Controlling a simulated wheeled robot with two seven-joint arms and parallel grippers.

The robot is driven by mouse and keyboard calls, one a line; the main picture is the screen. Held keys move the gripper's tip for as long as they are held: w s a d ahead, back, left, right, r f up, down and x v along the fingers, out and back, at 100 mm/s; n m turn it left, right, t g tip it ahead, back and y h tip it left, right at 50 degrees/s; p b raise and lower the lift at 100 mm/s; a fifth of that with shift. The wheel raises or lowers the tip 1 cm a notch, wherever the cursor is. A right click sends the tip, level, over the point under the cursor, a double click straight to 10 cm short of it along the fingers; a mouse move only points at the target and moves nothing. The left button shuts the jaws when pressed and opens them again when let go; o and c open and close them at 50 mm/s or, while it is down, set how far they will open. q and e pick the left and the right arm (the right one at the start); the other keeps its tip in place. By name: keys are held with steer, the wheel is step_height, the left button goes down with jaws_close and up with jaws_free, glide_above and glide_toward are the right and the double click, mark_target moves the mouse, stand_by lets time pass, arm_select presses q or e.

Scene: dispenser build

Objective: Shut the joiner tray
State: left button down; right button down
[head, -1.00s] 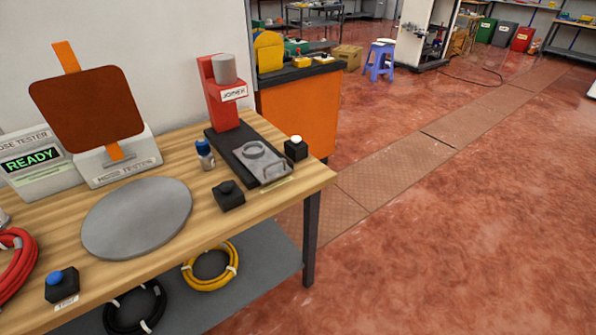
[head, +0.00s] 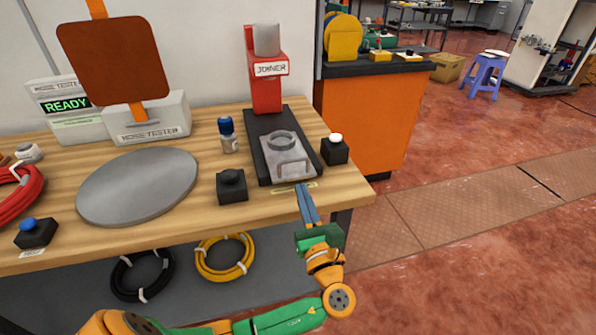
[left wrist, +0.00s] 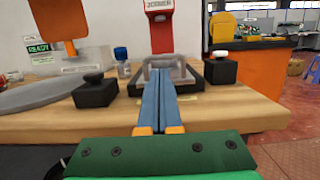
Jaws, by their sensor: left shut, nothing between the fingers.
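The joiner (head: 266,85) is a red press with a grey cylinder head, at the back of a black base plate (head: 262,133). The grey joiner tray (head: 284,158), with a ring on top and a handle at its front, sits toward the front end of that base, clear of the head. My left gripper (head: 303,187) has its blue fingers shut and empty, just in front of the tray's handle end. In the left wrist view the fingers (left wrist: 165,68) point at the tray handle (left wrist: 178,63); whether they touch it I cannot tell. My right gripper is not in view.
A black button box (head: 231,187) stands left of the tray and a white-topped one (head: 335,150) right of it. A blue-capped bottle (head: 228,135) and a grey disc (head: 138,187) are further left.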

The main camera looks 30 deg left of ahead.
mark_target(286, 149)
arm_select(q)
steer(key=x, duration=0.5)
steer(key=shift+w+a+r, duration=0.1)
steer(key=shift+w+a, duration=0.4)
steer(key=shift+w, duration=0.05)
steer(key=b+x, duration=0.1)
steer(key=x, duration=0.2)
steer(key=f+b+x, duration=0.1)
steer(key=x, duration=0.2)
steer(key=b+x, duration=0.1)
steer(key=x, duration=0.2)
steer(key=shift+w+a+f, duration=0.15)
steer(key=shift+f, duration=0.35)
steer(key=shift+w+a+r, duration=0.15)
steer(key=shift+w+a, duration=0.05)
steer(key=shift+a, duration=0.1)
